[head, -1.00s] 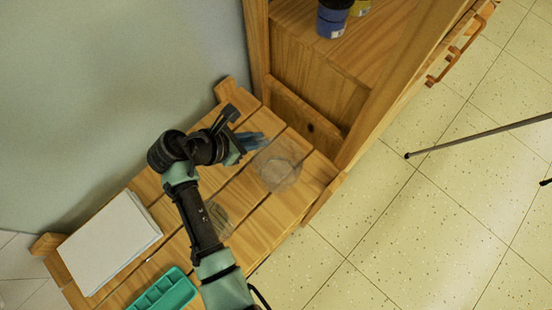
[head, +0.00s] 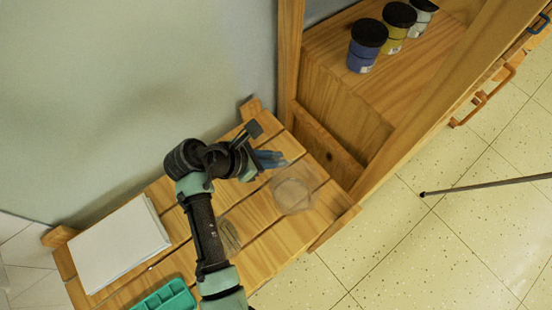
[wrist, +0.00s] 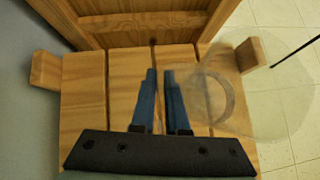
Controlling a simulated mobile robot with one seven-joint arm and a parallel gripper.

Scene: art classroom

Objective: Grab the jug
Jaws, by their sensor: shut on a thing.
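The jug (head: 293,191) is clear and see-through, near the right end of the slatted wooden bench (head: 262,222). In the wrist view the jug (wrist: 275,92) is at the right, with a curved, handle-like band facing the blue fingers. My gripper (head: 280,160) is beside the jug, on its upper-left side in the head view. In the wrist view the fingers of my gripper (wrist: 160,72) are close together, shut on the jug. The exact contact is hard to see through the clear material.
A wooden shelf unit (head: 335,130) stands close behind the bench's far end, holding lidded jars (head: 366,46). White paper (head: 120,245) and a green tray (head: 166,297) lie on the bench at left. A grey-green wall borders the bench. A thin metal leg (head: 480,186) stands over the floor at right.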

